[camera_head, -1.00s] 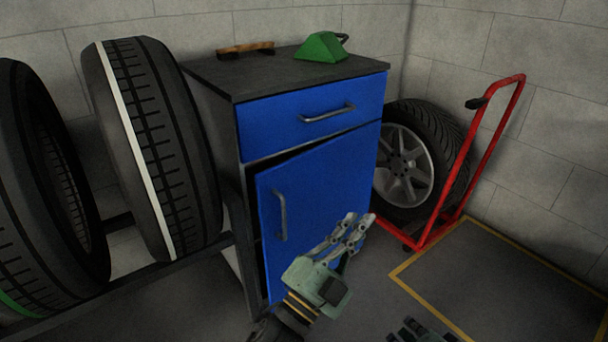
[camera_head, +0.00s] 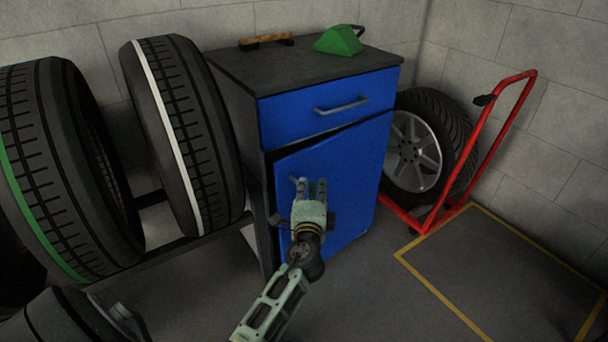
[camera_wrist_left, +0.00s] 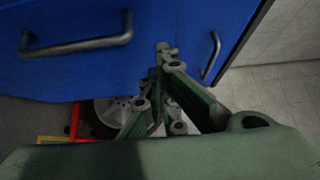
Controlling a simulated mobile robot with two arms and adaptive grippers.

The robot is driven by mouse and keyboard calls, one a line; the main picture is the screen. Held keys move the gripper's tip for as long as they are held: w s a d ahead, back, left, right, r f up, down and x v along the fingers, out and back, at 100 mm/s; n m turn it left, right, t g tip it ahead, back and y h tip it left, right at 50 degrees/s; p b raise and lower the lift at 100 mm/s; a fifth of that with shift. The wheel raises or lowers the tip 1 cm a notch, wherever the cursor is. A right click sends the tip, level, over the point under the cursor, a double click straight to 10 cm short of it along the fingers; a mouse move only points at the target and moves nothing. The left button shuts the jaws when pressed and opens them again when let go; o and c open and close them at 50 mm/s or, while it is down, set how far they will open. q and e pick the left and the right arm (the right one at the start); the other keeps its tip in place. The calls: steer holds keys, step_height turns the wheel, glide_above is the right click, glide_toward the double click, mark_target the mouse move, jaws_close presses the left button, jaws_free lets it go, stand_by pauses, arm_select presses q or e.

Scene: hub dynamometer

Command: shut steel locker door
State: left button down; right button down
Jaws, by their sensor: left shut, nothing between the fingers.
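The steel locker is a blue-fronted cabinet with a dark top (camera_head: 300,68). Its blue door (camera_head: 350,180) is ajar, its left edge standing out from the frame with a dark gap along the top. My left gripper (camera_head: 311,184) is in front of the door's left part, shut and empty, and mostly hides the door handle. The left wrist view shows the shut fingertips (camera_wrist_left: 167,50) over the blue front, beside the door handle (camera_wrist_left: 78,44). I cannot tell whether they touch the door. My right gripper is out of view.
Large tires (camera_head: 185,135) on a rack stand left of the locker. A wheel (camera_head: 415,150) and a red hand truck (camera_head: 500,140) stand to the right. A green wedge-shaped object (camera_head: 338,40) lies on top. Yellow-bordered floor at the right is clear.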

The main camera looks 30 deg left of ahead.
mark_target(285, 162)
arm_select(q)
steer(key=shift+w+a, duration=0.55)
steer(key=shift+a, duration=0.3)
steer(key=shift+w+a, duration=0.55)
steer(key=shift+a, duration=0.3)
steer(key=shift+w+a, duration=0.55)
steer(key=shift+a, duration=0.3)
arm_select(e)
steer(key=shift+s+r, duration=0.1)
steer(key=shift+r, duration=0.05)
